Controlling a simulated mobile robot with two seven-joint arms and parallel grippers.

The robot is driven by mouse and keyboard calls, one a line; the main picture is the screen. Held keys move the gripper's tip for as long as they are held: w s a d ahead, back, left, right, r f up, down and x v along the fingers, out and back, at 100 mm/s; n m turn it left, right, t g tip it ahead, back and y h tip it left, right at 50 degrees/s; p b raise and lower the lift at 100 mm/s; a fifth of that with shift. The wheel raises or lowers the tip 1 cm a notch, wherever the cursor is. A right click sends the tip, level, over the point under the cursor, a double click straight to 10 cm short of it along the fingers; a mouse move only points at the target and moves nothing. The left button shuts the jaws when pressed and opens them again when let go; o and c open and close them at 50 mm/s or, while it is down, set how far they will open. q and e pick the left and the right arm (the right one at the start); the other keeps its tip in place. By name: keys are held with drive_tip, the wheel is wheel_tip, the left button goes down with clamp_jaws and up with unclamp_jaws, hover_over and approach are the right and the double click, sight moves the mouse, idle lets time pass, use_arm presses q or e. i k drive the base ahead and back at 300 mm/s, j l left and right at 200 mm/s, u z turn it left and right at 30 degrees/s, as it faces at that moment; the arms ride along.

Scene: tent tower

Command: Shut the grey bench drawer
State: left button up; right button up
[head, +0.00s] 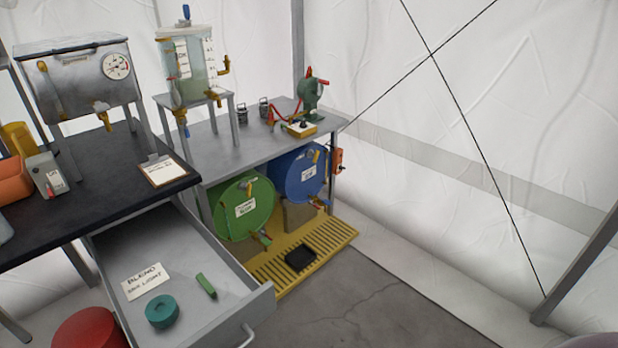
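The grey bench drawer (182,250) stands pulled far out from under the dark bench top (104,176) at the left. Its front panel (252,318) faces the lower right, with a pale handle (247,337) cut by the bottom edge. Inside lie a card reading "BLEND" (145,281), a teal ring-shaped piece (162,311) and a small green block (206,285). Neither of my grippers is in the head view.
A red round object (90,330) stands beside the drawer's left side. Green (243,207) and blue (300,177) drums lie behind the drawer, above a yellow grate (318,243). A grey table (238,143) holds equipment. Floor at the right (370,290) is clear.

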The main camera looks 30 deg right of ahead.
sight(166, 232)
drive_tip(key=j+z, duration=0.35)
drive_tip(key=k+j+z, duration=0.1)
drive_tip(key=j+z, duration=0.25)
